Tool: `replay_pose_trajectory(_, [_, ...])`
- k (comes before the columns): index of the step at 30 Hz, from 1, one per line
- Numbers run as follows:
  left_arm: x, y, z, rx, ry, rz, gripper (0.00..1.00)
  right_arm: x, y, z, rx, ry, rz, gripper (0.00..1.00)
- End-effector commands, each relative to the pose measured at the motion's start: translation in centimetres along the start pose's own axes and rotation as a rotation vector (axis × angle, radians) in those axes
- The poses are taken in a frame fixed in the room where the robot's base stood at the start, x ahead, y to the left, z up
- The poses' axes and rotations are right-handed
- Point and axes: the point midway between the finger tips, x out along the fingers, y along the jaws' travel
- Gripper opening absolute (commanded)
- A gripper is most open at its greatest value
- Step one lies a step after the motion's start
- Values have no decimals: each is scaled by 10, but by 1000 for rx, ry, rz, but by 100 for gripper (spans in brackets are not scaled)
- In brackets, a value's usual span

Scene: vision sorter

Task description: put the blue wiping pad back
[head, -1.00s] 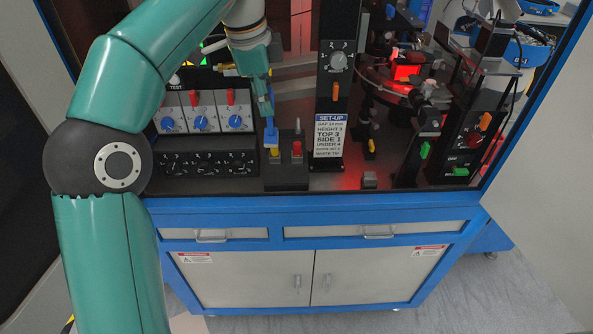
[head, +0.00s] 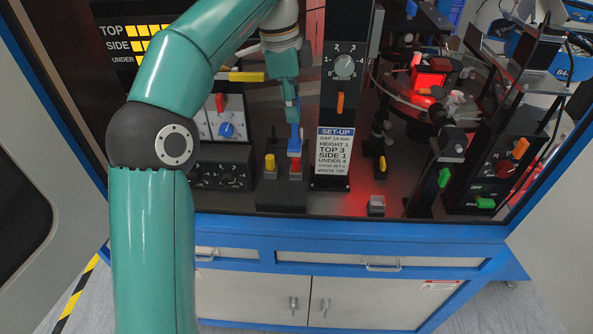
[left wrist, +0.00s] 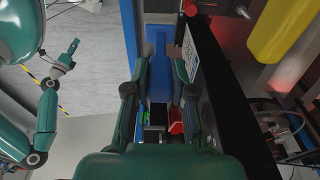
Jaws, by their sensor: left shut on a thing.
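The blue wiping pad (head: 295,137) is held in my left gripper (head: 290,104) in the head view, hanging upright with its wide end down. Its lower end is over or just behind the red piece (head: 295,164) on a small dark block (head: 283,195); I cannot tell whether it touches. A yellow piece (head: 270,162) stands on the block to the left. In the left wrist view the pad (left wrist: 159,65) shows between the fingers. A second teal arm's gripper (left wrist: 68,58) is small at the left there; its jaws are too small to judge.
A black post with a dial and set-up card (head: 333,150) stands close to the right of the block. Switch boxes (head: 222,165) are to the left. A red-lit round turntable unit (head: 430,80) is farther right. The cabinet's blue front edge (head: 350,243) lies in front.

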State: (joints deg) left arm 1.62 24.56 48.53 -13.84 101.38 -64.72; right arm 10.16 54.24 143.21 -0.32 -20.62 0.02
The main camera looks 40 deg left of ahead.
Motion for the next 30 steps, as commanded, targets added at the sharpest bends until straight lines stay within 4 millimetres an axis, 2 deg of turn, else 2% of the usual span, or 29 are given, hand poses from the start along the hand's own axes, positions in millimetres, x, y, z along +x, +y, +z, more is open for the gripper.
replay_pose_trajectory(1, [20, 1, 6, -5, -3, 5, 0, 10, 3, 0, -1, 0, 0, 54])
replay_pose_trajectory(9, [80, 2, 16, -10, -2, 3, 0, 20, 7, -1, -1, 1, 0, 54])
replay_pose_trajectory(17, [102, 2, 20, -10, -2, 3, 0, 21, 8, -1, -1, 1, 0, 54])
replay_pose_trajectory(24, [132, 3, 24, -10, -3, 4, 0, 23, 8, -1, -1, 1, 0, 54])
replay_pose_trajectory(30, [136, 2, 24, -10, -2, 3, 0, 23, 8, -1, -1, 1, 0, 54])
